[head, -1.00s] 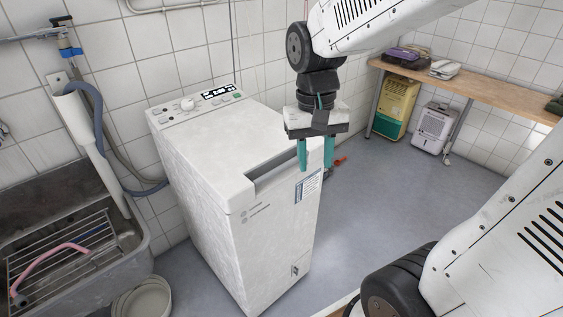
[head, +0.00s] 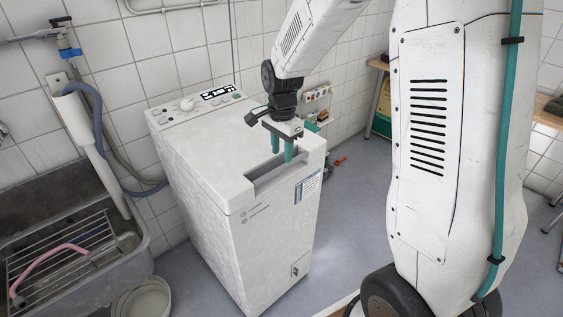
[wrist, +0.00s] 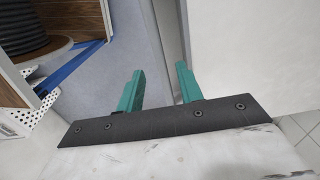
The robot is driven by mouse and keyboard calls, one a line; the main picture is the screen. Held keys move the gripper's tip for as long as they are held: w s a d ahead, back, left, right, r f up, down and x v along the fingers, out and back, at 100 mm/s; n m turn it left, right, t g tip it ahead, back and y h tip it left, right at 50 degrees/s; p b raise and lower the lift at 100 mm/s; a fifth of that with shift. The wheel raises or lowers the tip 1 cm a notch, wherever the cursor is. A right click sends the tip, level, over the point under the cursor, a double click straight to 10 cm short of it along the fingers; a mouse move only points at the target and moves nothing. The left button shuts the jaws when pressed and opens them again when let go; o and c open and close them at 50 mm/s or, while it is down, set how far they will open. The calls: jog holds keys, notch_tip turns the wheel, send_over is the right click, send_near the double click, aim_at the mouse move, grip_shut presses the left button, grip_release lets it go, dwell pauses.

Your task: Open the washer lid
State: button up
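The white top-loading washer (head: 262,255) stands against the tiled wall in the head view. Its lid (head: 205,150) is closed and lies flat, with a long recessed handle slot (head: 265,182) at the front edge. My gripper (head: 282,154) points down over the right end of this slot. Its two green fingers are apart with nothing between them. In the wrist view the gripper (wrist: 156,84) also shows as open and empty. Whether the fingertips touch the lid or the slot edge I cannot tell.
A control panel (head: 197,103) runs along the washer's rear top. A grey sink (head: 143,262) with a rack and pink hose is at the left, with a round basin (head: 143,300) below. A wooden table (head: 378,64) stands at the back right, partly hidden by my arm.

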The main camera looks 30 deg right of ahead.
aim_at(282, 166)
jog(key=shift+f, duration=2.3)
grip_shut()
jog(key=shift+r, duration=0.15)
